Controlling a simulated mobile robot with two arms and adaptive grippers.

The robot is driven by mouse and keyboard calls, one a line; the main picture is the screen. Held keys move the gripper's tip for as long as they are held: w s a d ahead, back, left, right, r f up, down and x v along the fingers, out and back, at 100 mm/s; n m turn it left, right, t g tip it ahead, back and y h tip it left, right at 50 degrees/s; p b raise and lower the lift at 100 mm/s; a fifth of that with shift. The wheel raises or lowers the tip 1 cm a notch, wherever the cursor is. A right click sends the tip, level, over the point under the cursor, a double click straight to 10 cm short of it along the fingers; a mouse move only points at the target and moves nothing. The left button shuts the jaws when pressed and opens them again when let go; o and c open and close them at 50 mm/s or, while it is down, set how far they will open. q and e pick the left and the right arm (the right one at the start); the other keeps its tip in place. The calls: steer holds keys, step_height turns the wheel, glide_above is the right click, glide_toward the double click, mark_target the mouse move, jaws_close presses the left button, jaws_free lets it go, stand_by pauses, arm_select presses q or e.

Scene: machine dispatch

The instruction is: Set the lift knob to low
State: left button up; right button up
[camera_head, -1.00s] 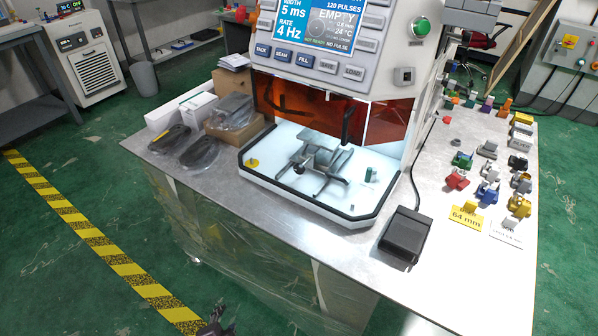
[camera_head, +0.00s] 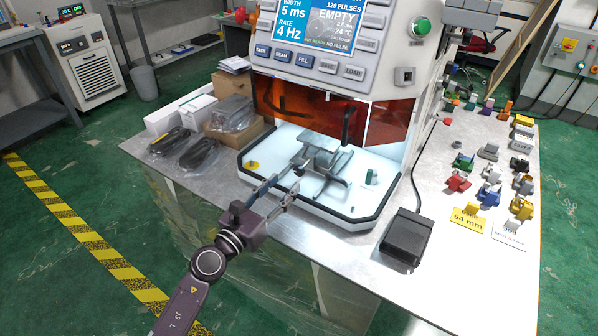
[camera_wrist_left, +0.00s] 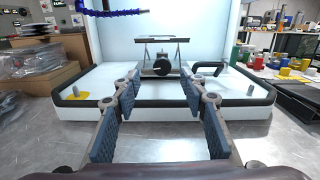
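The lift knob is a small black round knob (camera_wrist_left: 161,66) on the front of a grey lift platform (camera_wrist_left: 163,41), which stands inside the white machine tray (camera_head: 345,212). The platform also shows in the head view (camera_head: 322,141). My left gripper (camera_head: 285,184) reaches over the tray's front edge, its fingers pointing at the lift. In the left wrist view its two fingers (camera_wrist_left: 160,86) are spread wide, with the knob centred between them and farther ahead. Nothing is between the fingers, and they appear apart from the knob. My right gripper is not in view.
A curved black handle (camera_wrist_left: 212,68) sits right of the lift. A yellow piece (camera_head: 253,165) lies at the tray's left. A black foot pedal (camera_head: 406,237) is right of the tray. Bagged cables (camera_head: 198,153) and boxes are left. The amber shield (camera_head: 300,104) hangs behind.

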mark_target(297, 173)
arm_select(q)
steer(key=shift+w+d+f+m, duration=0.15)
steer(key=shift+w+d+m, duration=0.05)
steer(key=shift+d+m, duration=0.1)
steer(key=b+x, duration=0.1)
steer(key=x, duration=0.6)
steer(key=shift+w+d+f, duration=0.1)
steer(key=shift+w, duration=0.05)
jaws_close()
